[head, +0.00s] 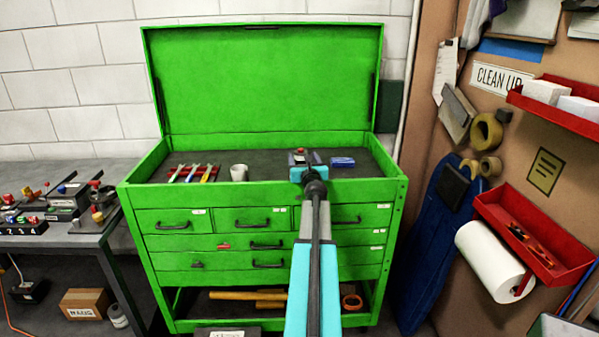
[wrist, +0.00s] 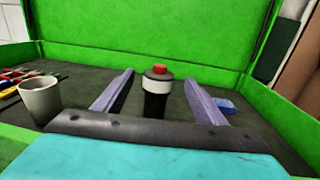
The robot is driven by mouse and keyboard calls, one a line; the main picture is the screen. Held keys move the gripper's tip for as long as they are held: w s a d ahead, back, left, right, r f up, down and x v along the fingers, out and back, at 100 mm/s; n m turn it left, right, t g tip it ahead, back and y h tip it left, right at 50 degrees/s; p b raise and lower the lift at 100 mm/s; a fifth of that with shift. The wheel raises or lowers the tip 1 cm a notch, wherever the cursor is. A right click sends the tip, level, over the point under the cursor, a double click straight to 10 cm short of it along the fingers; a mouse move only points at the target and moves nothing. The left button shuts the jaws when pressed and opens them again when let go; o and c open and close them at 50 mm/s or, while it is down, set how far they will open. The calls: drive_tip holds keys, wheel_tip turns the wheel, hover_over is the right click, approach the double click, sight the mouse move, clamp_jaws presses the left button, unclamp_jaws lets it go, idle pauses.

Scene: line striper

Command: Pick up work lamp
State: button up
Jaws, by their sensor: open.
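The work lamp, a black cylinder with a white band and red top (wrist: 157,97), stands upright in the top tray of the green tool chest (head: 172,221). In the wrist view it is between the two fingers of my gripper (wrist: 159,76), with gaps on both sides. My gripper is open and empty. In the head view my gripper (head: 303,158) reaches over the tray, and only the lamp's red top (head: 300,151) shows clearly; my arm hides the rest. The lamp's base is partly hidden behind my gripper's dark bar in the wrist view.
A light cup (head: 238,173) stands left of my gripper, with several coloured tools (head: 194,173) beyond it. A blue box (head: 342,162) lies close on the right. The raised green lid (head: 265,80) stands behind the tray.

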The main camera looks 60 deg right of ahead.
drive_tip(key=shift+p+x, duration=0.4)
drive_tip(key=shift+x, duration=2)
drive_tip(key=shift+f, duration=0.15)
clamp_jaws()
